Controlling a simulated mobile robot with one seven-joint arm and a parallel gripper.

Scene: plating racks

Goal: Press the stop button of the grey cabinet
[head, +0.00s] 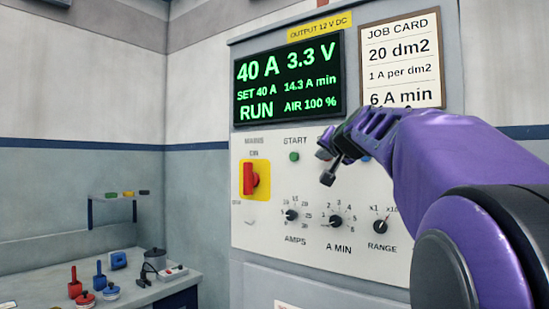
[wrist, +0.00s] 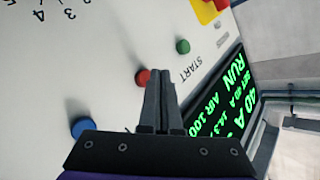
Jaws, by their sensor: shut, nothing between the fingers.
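The grey cabinet (head: 300,265) faces me with a lit display reading RUN. In the wrist view a red button (wrist: 142,77), apparently the stop button, sits between the green start button (wrist: 182,46) and a blue button (wrist: 84,126). My gripper (wrist: 160,76) is shut and empty, its fingertips close beside the red button; I cannot tell whether they touch it.
Below the buttons are three knobs: amps (head: 291,216), A min (head: 336,221) and range (head: 380,226). A red mains switch (head: 251,180) on a yellow plate is at the left. A bench (head: 140,293) with small tools stands lower left. A job card (head: 401,60) hangs upper right.

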